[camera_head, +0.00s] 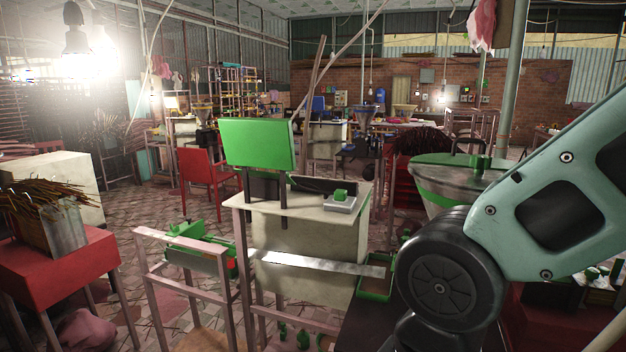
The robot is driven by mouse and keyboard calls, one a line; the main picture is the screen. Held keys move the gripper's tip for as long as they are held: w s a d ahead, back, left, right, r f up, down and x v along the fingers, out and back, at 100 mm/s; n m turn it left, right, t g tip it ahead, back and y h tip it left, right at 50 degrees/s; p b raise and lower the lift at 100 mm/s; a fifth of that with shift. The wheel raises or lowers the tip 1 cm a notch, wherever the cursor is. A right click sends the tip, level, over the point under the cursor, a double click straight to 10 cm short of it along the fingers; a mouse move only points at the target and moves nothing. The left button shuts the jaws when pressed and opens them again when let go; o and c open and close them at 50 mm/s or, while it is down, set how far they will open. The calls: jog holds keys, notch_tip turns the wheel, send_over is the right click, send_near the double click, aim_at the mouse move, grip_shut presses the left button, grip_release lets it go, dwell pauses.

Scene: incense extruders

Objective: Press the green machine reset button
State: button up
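A metal hopper with a green rim (449,188) stands right of the table. A red stool (78,278) holds a box of incense sticks. Open tiled floor (150,215) shows at left.

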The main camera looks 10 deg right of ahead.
grip_shut()
dwell(1.4)
